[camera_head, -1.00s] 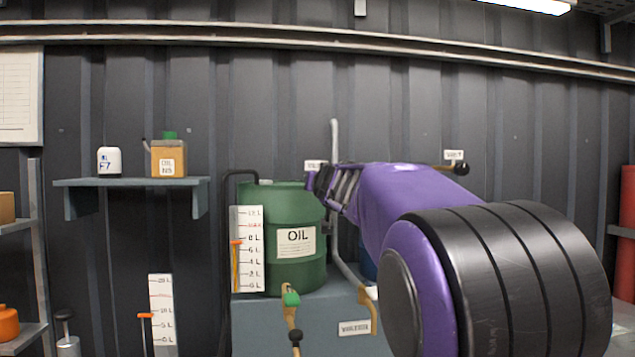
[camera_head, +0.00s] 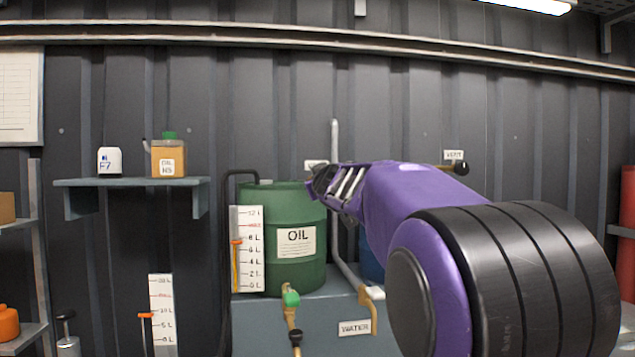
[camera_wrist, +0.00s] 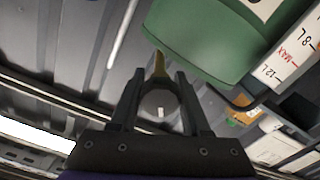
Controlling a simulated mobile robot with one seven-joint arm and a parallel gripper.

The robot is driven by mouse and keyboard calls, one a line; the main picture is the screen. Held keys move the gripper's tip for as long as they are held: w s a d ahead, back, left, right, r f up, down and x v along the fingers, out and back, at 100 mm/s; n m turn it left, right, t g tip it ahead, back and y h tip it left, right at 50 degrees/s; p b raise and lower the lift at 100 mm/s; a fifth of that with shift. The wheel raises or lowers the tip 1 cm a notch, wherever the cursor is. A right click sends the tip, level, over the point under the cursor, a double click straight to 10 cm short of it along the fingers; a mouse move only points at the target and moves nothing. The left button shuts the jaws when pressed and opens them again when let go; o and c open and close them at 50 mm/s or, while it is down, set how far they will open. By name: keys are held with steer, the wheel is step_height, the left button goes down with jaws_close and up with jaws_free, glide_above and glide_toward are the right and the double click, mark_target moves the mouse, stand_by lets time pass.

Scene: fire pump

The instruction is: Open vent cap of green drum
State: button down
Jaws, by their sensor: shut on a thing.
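The green drum (camera_head: 296,240), labelled OIL, stands upright on a grey-blue block. In the wrist view its green side (camera_wrist: 205,40) is at the top, apart from my fingers. My gripper (camera_head: 316,184) is at the drum's upper right edge in the head view. In the wrist view my gripper (camera_wrist: 161,78) is shut on a dark round piece (camera_wrist: 158,104) with a brass-coloured stem (camera_wrist: 160,65) beyond it. This looks like the vent cap, though its join to the drum is not clear. In the head view my gripper hides it.
A level scale (camera_head: 249,262) stands at the drum's left front. A blue drum (camera_head: 371,262) is partly hidden behind my arm. A brass lever with a black ball (camera_head: 461,168) is on the wall behind. A shelf (camera_head: 130,183) holds containers at left.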

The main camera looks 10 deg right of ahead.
steer(key=n, duration=0.4)
steer(key=shift+n, duration=0.3)
steer(key=n, duration=0.4)
steer(key=shift+n, duration=0.3)
steer(key=n, duration=0.4)
steer(key=shift+n, duration=2.2)
steer(key=shift+c, duration=1.8)
jaws_free()
steer(key=shift+f, duration=0.1)
